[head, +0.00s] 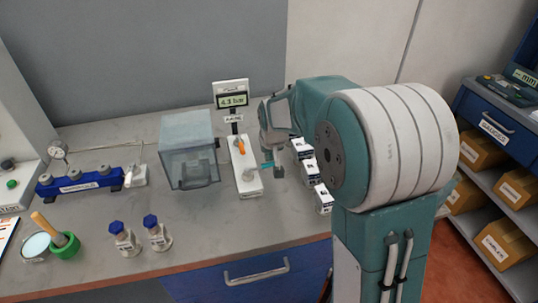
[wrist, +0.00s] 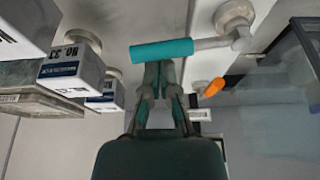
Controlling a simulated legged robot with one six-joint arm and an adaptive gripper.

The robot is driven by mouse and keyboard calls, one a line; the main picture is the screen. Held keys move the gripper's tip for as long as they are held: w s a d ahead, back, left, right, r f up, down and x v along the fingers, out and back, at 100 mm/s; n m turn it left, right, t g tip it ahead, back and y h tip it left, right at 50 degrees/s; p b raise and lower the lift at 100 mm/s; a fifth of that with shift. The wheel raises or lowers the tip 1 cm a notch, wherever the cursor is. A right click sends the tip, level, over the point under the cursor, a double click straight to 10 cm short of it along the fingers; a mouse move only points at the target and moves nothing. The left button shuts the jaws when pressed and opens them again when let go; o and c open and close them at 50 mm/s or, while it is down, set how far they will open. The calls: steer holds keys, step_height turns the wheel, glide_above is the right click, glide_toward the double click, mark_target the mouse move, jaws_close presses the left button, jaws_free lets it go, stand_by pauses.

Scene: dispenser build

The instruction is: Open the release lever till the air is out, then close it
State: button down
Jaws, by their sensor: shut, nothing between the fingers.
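The release lever has a teal grip (head: 267,166) on a pale arm and pivots on the white base (head: 241,156) of the gauge stand. In the wrist view the teal grip (wrist: 162,50) lies across the picture just past my fingertips, its arm running right to a round pivot (wrist: 234,17). The display (head: 233,100) above the base seems to read 4.3 bar. My gripper (head: 279,172) is shut and empty beside the grip. In the wrist view its fingertips (wrist: 159,68) are against or very near the grip; I cannot tell whether they touch.
An orange-tipped part (head: 241,144) stands on the base, left of the lever. A clear box (head: 190,150) stands to the left. Several small labelled boxes (head: 311,173) stand close to the right of my gripper. Two blue-capped bottles (head: 157,234) stand near the front edge.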

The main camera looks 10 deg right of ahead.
steer(key=shift+s+m, duration=0.4)
steer(key=shift+m, duration=0.1)
steer(key=s+m, duration=0.1)
steer(key=m, duration=0.1)
steer(key=s+m+h, duration=0.1)
steer(key=shift+s+m+h, duration=0.15)
steer(key=shift+m+h, duration=0.15)
steer(key=shift+m, duration=0.1)
steer(key=s+m, duration=0.1)
steer(key=s+a+m+g+h, duration=0.1)
steer(key=m, duration=0.1)
steer(key=shift+m, duration=0.3)
steer(key=m, duration=0.1)
steer(key=s+a+m+g, duration=0.1)
steer(key=shift+s+m+h, duration=0.1)
steer(key=shift+m+h, duration=0.2)
steer(key=shift+m, duration=0.1)
steer(key=m, duration=0.1)
steer(key=s+a+m, duration=0.1)
steer(key=shift+a+m+g, duration=0.1)
steer(key=shift+m+g, duration=0.2)
steer(key=shift+g, duration=0.1)
steer(key=m, duration=0.1)
steer(key=a+m, duration=0.1)
steer(key=shift+s+a+m+g+h, duration=0.25)
steer(key=shift+s+m+g+h, duration=0.05)
steer(key=shift+g, duration=0.1)
steer(key=shift+s+a, duration=0.1)
steer(key=shift+a, duration=0.2)
